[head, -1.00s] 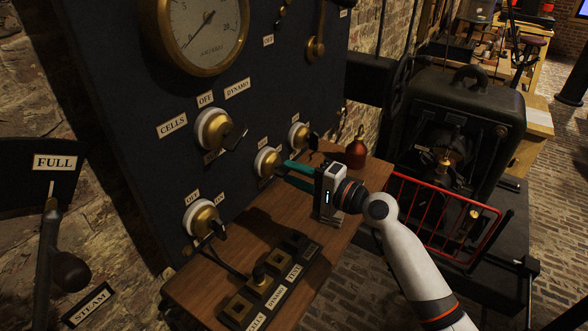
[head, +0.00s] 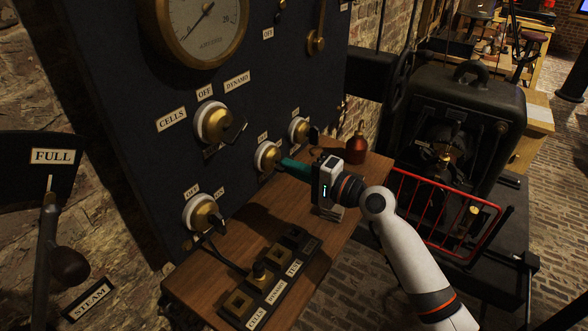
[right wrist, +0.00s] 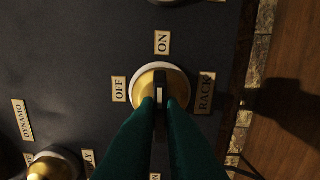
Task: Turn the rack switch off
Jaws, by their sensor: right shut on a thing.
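The rack switch (head: 268,157) is a round brass knob on a white ring, mounted on the dark panel. In the right wrist view the brass boss (right wrist: 147,82) has an ON label (right wrist: 162,42) above it, an OFF label (right wrist: 119,89) to its left and a RACK label (right wrist: 205,93) to its right. My right gripper (head: 284,164) reaches it from the right. Its green fingers (right wrist: 160,103) are shut on the switch's small dark handle, one on each side. My left gripper is not in view.
Other brass switches stand close by: one above left (head: 211,122), one below left (head: 201,214) and one to the right (head: 299,130). A wooden shelf (head: 341,236) lies below, with a plug block (head: 262,282) and a red oil can (head: 356,150). A red guard rail (head: 440,234) stands at right.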

